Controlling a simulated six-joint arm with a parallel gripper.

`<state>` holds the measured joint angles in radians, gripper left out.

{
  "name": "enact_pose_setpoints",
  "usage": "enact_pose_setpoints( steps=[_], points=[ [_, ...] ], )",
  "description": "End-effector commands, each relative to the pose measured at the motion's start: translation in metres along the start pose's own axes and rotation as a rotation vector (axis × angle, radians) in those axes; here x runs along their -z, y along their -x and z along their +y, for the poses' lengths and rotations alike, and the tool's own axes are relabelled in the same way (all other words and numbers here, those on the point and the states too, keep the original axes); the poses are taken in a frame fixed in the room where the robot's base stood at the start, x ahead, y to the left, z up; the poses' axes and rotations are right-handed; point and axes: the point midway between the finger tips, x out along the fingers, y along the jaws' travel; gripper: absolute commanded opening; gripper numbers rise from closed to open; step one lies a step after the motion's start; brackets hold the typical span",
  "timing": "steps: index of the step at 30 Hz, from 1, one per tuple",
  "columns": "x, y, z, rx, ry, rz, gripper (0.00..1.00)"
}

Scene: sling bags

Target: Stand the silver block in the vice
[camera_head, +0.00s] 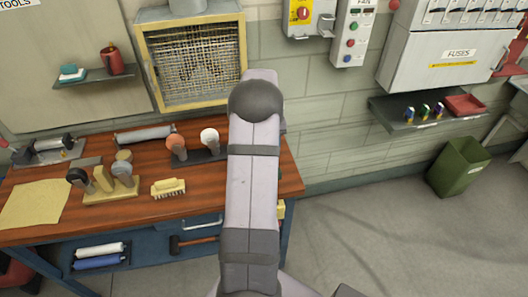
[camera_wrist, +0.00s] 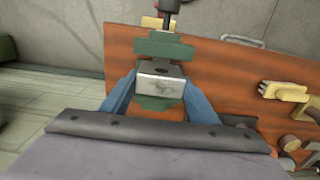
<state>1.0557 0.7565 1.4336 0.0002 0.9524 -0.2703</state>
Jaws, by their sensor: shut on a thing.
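The silver block (camera_wrist: 158,88) is in the wrist view, between my two blue fingers. My gripper (camera_wrist: 160,78) is shut on it. A green vice (camera_wrist: 164,47) shows at the wooden bench, with green parts beyond and on the near side of the block. The block lines up with the space between these green parts. I cannot tell whether it touches the vice or is held above it. In the head view my own arm hides the block, the vice and the gripper.
The wooden bench (camera_head: 150,210) carries a yellow brush (camera_head: 168,188), a stand of tools (camera_head: 110,193), a yellow cloth (camera_head: 35,204) and bulb-shaped items on a dark rack (camera_head: 205,156). A green bin (camera_head: 458,166) stands on the floor at the right.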

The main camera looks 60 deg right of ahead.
Motion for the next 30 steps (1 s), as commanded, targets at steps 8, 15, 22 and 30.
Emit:
enact_pose_setpoints(
  steps=[8,15,22,30],
  points=[
    [0.001,-0.017,0.000,-0.001,0.000,0.003,0.28],
    [0.001,-0.022,0.000,-0.001,0.000,0.003,0.28],
    [0.001,-0.022,0.000,-0.001,0.000,0.003,0.28],
    [0.001,-0.023,0.000,-0.001,0.000,0.003,0.28]
  ],
)
